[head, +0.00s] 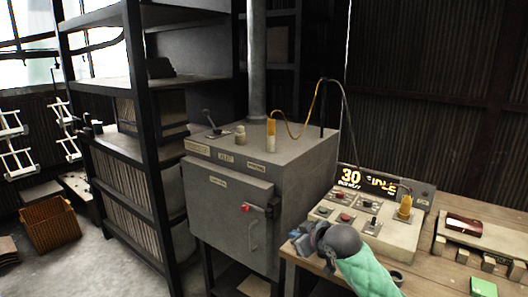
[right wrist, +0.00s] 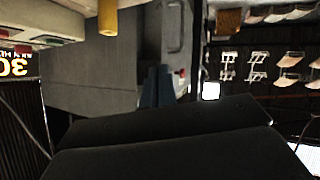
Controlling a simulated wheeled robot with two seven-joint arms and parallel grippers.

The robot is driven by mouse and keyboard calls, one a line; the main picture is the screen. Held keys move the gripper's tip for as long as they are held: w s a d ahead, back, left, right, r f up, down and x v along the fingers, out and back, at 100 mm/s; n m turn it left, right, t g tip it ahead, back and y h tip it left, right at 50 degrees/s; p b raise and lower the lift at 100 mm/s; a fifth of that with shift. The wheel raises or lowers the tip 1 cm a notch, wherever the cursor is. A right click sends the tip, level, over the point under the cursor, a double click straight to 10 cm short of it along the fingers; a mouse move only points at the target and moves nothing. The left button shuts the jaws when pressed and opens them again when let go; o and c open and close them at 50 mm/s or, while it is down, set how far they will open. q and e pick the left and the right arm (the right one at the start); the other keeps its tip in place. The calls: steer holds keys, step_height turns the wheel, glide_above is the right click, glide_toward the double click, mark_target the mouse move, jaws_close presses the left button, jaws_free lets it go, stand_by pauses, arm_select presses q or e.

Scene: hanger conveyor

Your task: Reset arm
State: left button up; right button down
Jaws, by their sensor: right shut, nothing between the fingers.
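My right gripper (head: 299,242) is at the front left corner of the control console, low in the head view, with its dark wrist and a green padded sleeve behind it. It is shut with nothing in it. Its fingers also show, close together, in the right wrist view (right wrist: 157,88). I cannot tell whether it touches the console or the bench edge. My left gripper is not in view.
The control console (head: 390,238) with buttons, a yellow-knobbed lever and a lit display (head: 368,182) stands on a wooden bench (head: 440,285). A grey cabinet oven (head: 228,205) is left of it. Shelving (head: 150,120) and an orange crate (head: 50,222) are further left.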

steer(key=s+d+f+m+g+h, duration=0.1)
steer(key=s+f+m+g, duration=0.1)
steer(key=s+f, duration=0.8)
steer(key=s+d+f+m+g+h, duration=0.2)
steer(key=s+f, duration=0.8)
steer(key=s, duration=1)
steer(key=s+d+f+m+g+h, duration=0.1)
steer(key=s+f+g, duration=0.3)
steer(key=s+f, duration=0.6)
steer(key=s+d+m, duration=0.1)
steer(key=s, duration=0.4)
steer(key=shift+s+d+f+m+g, duration=0.2)
steer(key=shift+s+m+g, duration=0.1)
steer(key=shift+s+g, duration=0.1)
